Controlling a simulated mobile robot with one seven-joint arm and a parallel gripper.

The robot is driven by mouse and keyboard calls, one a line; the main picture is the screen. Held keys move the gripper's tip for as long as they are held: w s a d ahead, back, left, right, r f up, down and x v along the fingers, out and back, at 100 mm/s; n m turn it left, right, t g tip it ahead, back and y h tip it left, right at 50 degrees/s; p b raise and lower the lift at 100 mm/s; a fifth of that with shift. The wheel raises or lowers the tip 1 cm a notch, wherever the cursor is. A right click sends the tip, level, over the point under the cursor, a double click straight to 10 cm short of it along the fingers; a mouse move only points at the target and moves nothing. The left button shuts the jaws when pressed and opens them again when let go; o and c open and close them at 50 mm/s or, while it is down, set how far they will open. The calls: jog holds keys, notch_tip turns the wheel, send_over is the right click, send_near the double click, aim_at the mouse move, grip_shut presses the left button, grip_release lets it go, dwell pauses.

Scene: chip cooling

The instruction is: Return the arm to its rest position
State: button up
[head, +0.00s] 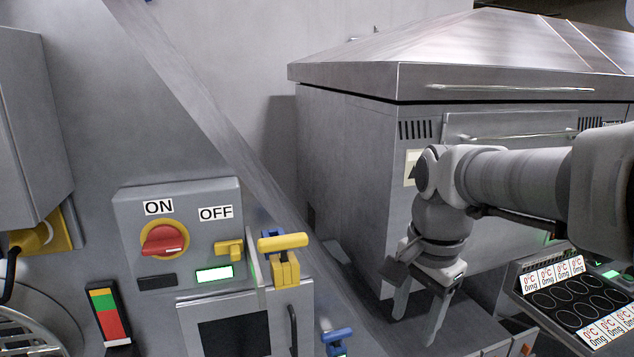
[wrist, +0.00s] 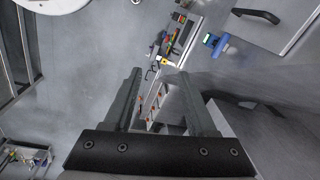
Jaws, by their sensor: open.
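My gripper (head: 418,312) hangs at the end of my arm, right of centre in the head view, with its fingers pointing down. The fingers are apart, with nothing between them. In the wrist view my gripper (wrist: 165,95) also shows two spread dark fingers over the grey floor, empty. My arm comes in from the right edge of the head view, bent at the wrist, in front of the large metal machine (head: 345,170). The gripper touches nothing that I can see.
A control box (head: 190,195) with a red ON/OFF knob (head: 163,240) and yellow handles (head: 284,262) stands at the left. A panel with dark round wells (head: 575,300) lies at the lower right. A blue handle (head: 337,337) is at the bottom. Clear floor (wrist: 85,60) shows in the wrist view.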

jog(key=s+n+t, duration=0.4)
jog(key=s+n, duration=0.6)
jog(key=n, duration=0.1)
jog(key=shift+s+f, duration=0.25)
jog(key=shift+f, duration=0.15)
